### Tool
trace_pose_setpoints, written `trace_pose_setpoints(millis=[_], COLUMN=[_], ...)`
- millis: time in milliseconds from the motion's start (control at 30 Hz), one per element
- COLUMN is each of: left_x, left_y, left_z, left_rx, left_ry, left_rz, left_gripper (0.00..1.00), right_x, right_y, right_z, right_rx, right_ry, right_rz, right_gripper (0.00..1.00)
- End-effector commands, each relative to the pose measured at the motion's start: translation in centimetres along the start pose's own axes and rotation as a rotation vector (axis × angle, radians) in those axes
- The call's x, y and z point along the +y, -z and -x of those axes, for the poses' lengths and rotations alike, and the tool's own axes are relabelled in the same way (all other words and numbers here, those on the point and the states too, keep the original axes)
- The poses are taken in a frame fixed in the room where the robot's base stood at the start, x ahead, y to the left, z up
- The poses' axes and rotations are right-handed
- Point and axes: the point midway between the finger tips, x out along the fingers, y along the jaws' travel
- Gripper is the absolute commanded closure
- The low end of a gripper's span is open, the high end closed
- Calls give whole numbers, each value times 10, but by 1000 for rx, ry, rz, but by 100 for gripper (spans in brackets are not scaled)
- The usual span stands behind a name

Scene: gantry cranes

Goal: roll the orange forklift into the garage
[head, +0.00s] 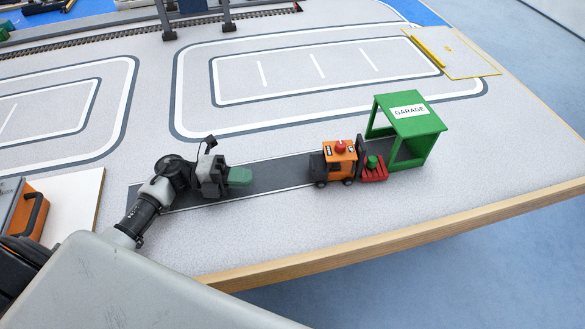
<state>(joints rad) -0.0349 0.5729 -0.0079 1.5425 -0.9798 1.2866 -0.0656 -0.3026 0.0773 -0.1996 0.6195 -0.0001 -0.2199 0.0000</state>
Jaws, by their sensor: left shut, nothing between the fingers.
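The orange forklift (340,160) stands upright on a dark lane (273,175) on the table. Its red fork end (374,171) points right, with a small green piece on it. The green garage (408,125), with a "GARAGE" sign, stands at the lane's right end. The fork end is at or just before the garage's left side; I cannot tell whether it is inside. My left gripper (246,176) is over the lane to the left of the forklift, shut and empty, with a clear gap between them. My right gripper is not in view.
The table's wooden edge (340,251) runs close along the front. White-lined road loops (182,82) and crane legs (165,20) lie behind the lane. A yellow-outlined square (470,55) is at the back right. An orange case (34,212) is at the left.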

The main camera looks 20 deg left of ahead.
Motion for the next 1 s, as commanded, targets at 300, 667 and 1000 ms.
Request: trace_pose_setpoints(millis=[300, 667, 1000], left_x=[-4, -3, -1], left_y=[0, -14, -28], left_z=[-49, -114, -127], left_rx=[2, 0, 0], left_ry=[6, 4, 1], left_rz=[0, -1, 0], left_gripper=[100, 100, 100], right_x=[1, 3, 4], right_y=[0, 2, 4], right_z=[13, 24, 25], right_rx=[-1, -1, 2], right_ry=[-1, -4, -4], right_rz=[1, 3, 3], right_gripper=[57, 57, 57])
